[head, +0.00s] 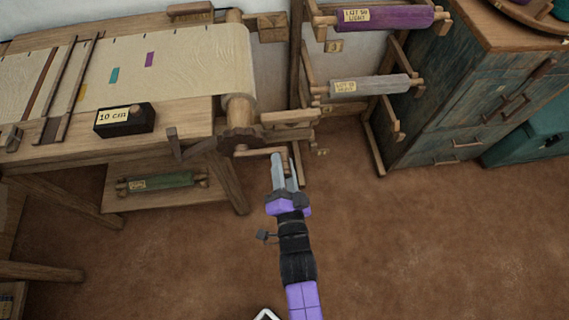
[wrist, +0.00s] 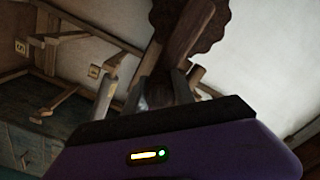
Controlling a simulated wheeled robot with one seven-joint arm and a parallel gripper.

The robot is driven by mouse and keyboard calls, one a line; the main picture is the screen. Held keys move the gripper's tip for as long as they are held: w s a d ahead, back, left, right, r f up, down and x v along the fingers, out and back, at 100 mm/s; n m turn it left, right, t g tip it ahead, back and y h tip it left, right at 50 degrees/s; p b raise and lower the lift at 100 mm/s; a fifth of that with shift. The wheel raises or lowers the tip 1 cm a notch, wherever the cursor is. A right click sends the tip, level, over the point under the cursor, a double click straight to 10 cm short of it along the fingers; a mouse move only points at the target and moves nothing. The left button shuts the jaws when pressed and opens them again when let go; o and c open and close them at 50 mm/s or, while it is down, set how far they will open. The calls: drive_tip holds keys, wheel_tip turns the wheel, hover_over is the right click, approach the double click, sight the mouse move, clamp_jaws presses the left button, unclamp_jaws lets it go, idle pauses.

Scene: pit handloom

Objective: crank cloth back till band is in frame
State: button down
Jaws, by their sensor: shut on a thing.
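The cream cloth (head: 185,68) lies over the loom and wraps the cloth roller (head: 238,108) at its right end. Teal and purple marks and a red-brown band (head: 42,80) show on it; the band is at the left, beside the wooden frame bars (head: 70,88). A toothed wheel (head: 238,140) sits at the roller's near end and also shows in the wrist view (wrist: 205,25). The crank (head: 262,152) reaches right from the wheel. My gripper (head: 282,170) is shut on the crank's handle end; the fingers partly hide it. In the wrist view the crank arm (wrist: 182,42) runs up to the wheel.
A black block marked "10 cm" (head: 124,120) stands on the loom's near edge. A rack with purple (head: 390,18) and grey (head: 370,86) rolls stands behind my gripper. A green roll (head: 160,181) lies on the low shelf. A cabinet (head: 470,100) stands right. The floor (head: 430,240) at front right is clear.

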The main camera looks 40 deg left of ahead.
wheel_tip(320, 180, down, 6)
drive_tip(key=s+a+m+b, duration=0.1)
drive_tip(key=m+b, duration=0.6)
drive_tip(key=shift+s+f+m, duration=0.15)
drive_tip(key=shift+s+m, duration=0.15)
drive_tip(key=shift+a, duration=0.15)
drive_tip(key=c, duration=1.1)
unclamp_jaws()
drive_tip(key=shift+o, duration=0.2)
drive_tip(key=shift+s, duration=0.1)
drive_tip(key=v, duration=0.7)
drive_tip(key=shift+s+d+b, duration=0.25)
drive_tip(key=shift+b, duration=0.2)
